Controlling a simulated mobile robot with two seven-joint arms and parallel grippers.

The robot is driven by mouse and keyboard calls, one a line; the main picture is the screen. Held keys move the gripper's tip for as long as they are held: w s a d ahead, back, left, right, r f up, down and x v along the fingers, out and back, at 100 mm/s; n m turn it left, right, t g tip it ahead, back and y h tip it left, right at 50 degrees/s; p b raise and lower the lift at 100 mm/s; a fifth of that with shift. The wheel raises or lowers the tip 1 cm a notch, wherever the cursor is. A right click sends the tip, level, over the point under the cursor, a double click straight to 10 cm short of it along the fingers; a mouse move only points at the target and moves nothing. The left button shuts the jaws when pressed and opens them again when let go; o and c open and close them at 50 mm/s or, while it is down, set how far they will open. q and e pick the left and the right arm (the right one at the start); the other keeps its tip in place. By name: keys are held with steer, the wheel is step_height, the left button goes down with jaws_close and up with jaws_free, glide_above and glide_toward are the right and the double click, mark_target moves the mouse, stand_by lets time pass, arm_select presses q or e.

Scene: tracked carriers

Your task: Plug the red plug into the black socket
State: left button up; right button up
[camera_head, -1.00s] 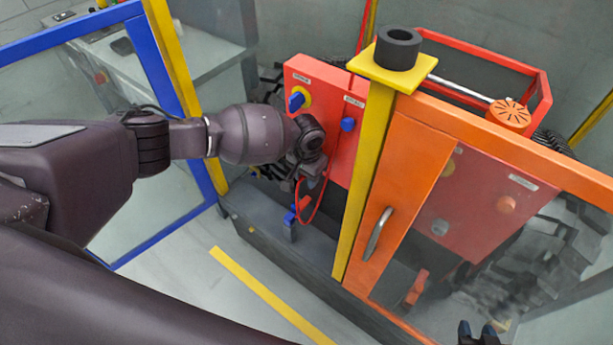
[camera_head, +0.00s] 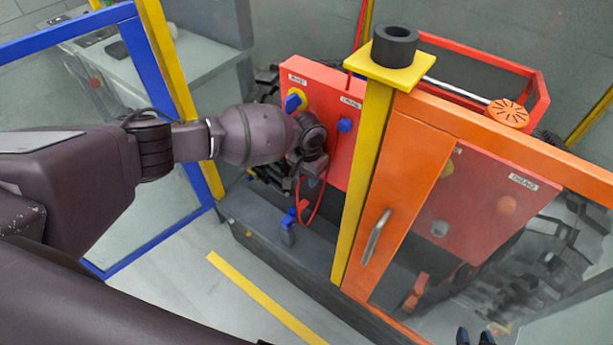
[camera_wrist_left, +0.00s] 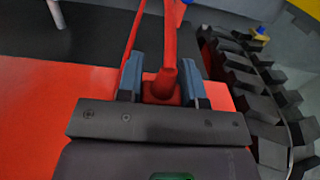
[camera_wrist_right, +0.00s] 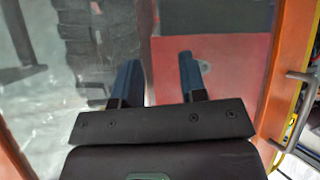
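My left gripper (camera_head: 308,182) is in front of the lower part of the red panel (camera_head: 338,158). In the left wrist view its fingers (camera_wrist_left: 160,82) stand on both sides of the red plug (camera_wrist_left: 163,88) and appear closed on it. A red cable (camera_head: 320,208) loops down beside the gripper in the head view. I cannot make out the black socket; the hand and wrist cover part of the panel. My right gripper (camera_wrist_right: 160,82) is open and empty before a transparent pane; its fingertips show at the bottom edge of the head view (camera_head: 475,337).
A blue-and-red item (camera_head: 288,222) sits below on the dark base. A yellow post (camera_head: 362,190) and an orange door with a handle (camera_head: 376,236) stand to the right. A blue frame (camera_head: 160,75) stands left.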

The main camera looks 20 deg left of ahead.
arm_select(q)
steer(key=o, duration=0.5)
steer(key=shift+w+d, duration=0.1)
steer(key=shift+w, duration=0.1)
step_height(320, 180, up, 10)
steer(key=shift+f+p, duration=0.15)
steer(key=shift+p, duration=0.8)
steer(key=shift+r, duration=0.6)
